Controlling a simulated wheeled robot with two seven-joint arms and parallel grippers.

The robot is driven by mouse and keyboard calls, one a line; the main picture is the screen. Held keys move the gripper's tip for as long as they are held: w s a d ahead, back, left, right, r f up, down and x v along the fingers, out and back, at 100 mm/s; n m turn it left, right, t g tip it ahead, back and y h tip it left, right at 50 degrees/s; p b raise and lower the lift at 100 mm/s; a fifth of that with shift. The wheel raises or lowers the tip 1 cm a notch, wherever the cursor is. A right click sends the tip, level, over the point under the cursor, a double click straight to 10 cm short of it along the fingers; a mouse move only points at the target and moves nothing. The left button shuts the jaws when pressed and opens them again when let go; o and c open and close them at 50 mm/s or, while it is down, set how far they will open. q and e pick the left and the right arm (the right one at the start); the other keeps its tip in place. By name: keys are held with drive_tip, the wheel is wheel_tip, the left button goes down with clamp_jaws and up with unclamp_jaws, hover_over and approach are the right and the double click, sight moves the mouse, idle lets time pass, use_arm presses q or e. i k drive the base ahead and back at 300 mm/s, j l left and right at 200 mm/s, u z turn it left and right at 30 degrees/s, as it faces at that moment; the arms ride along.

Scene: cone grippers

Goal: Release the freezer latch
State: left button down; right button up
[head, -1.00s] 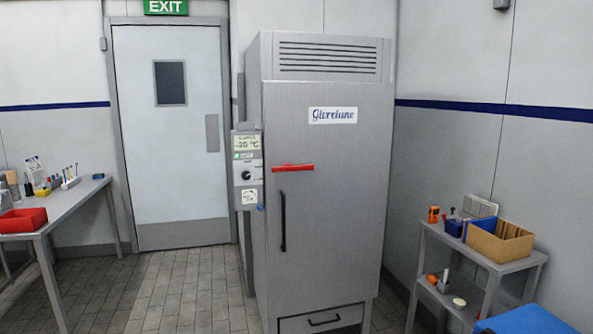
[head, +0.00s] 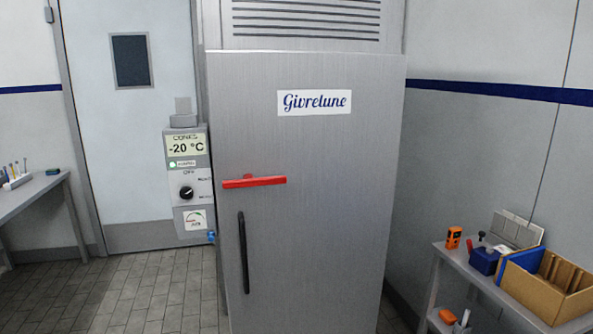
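The freezer (head: 320,170) is a tall brushed-metal cabinet in the middle of the head view, labelled "Givrelune". Its door appears shut. The red latch (head: 254,182) is a bar lying almost level across the left part of the door, with a small red piece at its upper edge. A black vertical handle (head: 243,252) sits just below the latch. Neither of my grippers shows in the head view.
A control box (head: 188,185) reading -20 °C is at the freezer's left side. A grey shelf cart (head: 437,262) with a cardboard box (head: 548,290) and small tools stands at the right. A bench (head: 30,200) is at the far left. Tiled floor is clear left of the freezer.

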sight(248, 180)
drive_tip(key=i+l, duration=0.15)
drive_tip(key=i, duration=0.25)
drive_tip(key=i+l, duration=0.15)
drive_tip(key=i, duration=0.25)
drive_tip(key=i+l, duration=0.15)
drive_tip(key=i, duration=0.3)
